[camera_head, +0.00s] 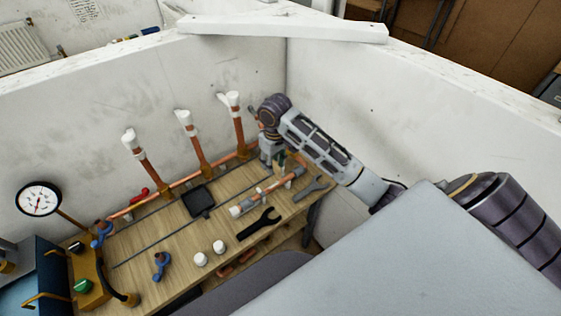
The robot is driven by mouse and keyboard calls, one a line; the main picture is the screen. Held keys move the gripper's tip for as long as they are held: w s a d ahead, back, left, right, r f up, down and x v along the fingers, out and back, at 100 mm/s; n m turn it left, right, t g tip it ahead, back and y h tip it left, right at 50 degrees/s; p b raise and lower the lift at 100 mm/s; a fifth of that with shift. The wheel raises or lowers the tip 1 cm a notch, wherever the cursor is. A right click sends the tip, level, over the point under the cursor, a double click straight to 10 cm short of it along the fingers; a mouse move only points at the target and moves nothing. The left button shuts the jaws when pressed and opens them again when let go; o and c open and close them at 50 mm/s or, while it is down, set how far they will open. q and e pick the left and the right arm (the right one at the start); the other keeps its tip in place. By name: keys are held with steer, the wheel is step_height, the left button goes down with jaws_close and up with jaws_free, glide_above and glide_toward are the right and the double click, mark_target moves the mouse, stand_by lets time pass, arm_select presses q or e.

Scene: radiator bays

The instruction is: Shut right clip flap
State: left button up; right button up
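Three upright copper pipes stand along the back wall, each with a white clip-like piece near its top: left (129,136), middle (184,118) and right (232,99). The right white piece has a part sticking out to the left; its flap is too small to tell open from shut. My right gripper (271,160) hangs near the wall corner, to the right of and lower in the picture than the right white piece, apart from it. Its fingers are small and partly hidden, so their opening is unclear. My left gripper is not in view.
A gauge (38,199) stands at left. White walls close in behind and right.

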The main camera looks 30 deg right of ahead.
step_height(320, 180, up, 6)
steer(key=r+m, duration=0.1)
glide_above(281, 167)
steer(key=w, duration=0.1)
steer(key=shift+w+d+f+g, duration=0.15)
steer(key=shift+d+f+g, duration=0.15)
steer(key=shift+g, duration=0.1)
steer(key=shift+f, duration=0.15)
steer(key=shift+f, duration=2.55)
steer(key=shift+w+f, duration=0.1)
steer(key=shift+f, duration=4.05)
steer(key=shift+c, duration=0.4)
